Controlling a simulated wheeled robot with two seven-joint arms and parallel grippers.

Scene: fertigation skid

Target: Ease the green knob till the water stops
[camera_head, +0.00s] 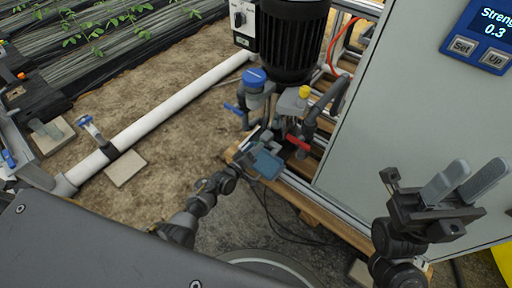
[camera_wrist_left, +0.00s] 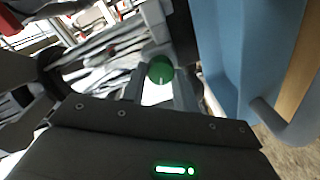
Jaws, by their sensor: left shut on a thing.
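The green knob (camera_wrist_left: 160,70) shows in the left wrist view, small and round, between the two fingers of my left gripper (camera_wrist_left: 159,88). The fingers are shut on its sides. In the head view my left gripper (camera_head: 246,152) reaches the near end of the skid's pipework, and I cannot make out the knob there. No water stream can be made out in either view. My right gripper (camera_head: 462,181) is raised in front of the grey cabinet, its two grey fingers apart and empty.
A blue piece (camera_wrist_left: 235,50) with a handle-like loop stands close on the right in the left wrist view. A red-handled valve (camera_head: 298,143), a blue-capped housing (camera_head: 255,76) and a black motor (camera_head: 293,40) crowd the skid. The grey cabinet (camera_head: 395,110) stands at right.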

